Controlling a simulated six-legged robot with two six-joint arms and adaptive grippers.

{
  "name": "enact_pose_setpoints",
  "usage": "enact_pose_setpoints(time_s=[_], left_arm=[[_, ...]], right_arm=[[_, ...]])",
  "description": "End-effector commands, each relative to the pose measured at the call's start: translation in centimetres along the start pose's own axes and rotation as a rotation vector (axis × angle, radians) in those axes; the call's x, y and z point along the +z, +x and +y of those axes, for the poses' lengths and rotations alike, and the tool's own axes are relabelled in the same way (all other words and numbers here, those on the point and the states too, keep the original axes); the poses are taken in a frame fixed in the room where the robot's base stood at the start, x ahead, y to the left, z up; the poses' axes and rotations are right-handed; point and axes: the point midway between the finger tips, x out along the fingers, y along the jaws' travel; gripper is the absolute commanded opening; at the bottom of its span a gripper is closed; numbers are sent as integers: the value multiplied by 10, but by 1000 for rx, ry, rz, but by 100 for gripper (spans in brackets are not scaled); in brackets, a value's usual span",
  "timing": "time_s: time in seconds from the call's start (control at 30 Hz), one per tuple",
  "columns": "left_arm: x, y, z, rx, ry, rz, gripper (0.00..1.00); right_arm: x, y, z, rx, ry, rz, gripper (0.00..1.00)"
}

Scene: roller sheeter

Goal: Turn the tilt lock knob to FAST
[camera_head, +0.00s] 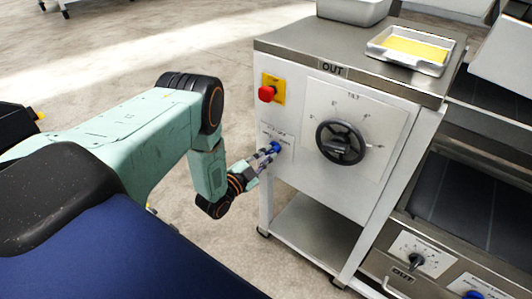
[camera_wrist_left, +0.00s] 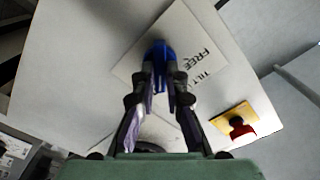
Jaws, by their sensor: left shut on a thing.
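The tilt lock knob (camera_head: 275,147) is small and blue, on a white label plate on the front of the steel cabinet. In the left wrist view the knob (camera_wrist_left: 158,55) sits between my fingertips, and the plate beside it reads "FREE" and "TILT". My left gripper (camera_head: 270,152) is shut on the knob, reaching it from the left; it also shows in the left wrist view (camera_wrist_left: 160,76). The FAST marking cannot be read in either view. My right gripper is not in view.
A red button (camera_head: 267,93) on a yellow plate is just above the knob. A black handwheel (camera_head: 340,143) on the TILT dial is to the right. A tray of yellow material (camera_head: 410,52) stands on the cabinet top. Floor to the left is open.

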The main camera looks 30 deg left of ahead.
Motion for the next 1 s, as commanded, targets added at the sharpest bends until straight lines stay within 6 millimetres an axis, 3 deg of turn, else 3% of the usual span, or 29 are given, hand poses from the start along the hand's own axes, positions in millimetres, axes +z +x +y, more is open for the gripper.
enact_pose_setpoints(time_s=[0.6, 0.63, 0.7, 0.9, 1.0], left_arm=[[0, 0, 1, 1, 42, 0, 0], [0, 0, 1, 1, 42, 0, 13], [0, 0, 1, 1, 42, 0, 19], [0, 0, 0, 1, 41, 0, 35], [0, 0, 0, 0, 41, 0, 35]], right_arm=[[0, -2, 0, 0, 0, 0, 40], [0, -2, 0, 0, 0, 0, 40], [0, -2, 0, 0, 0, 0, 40], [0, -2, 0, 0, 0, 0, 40], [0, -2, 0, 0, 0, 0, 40]])
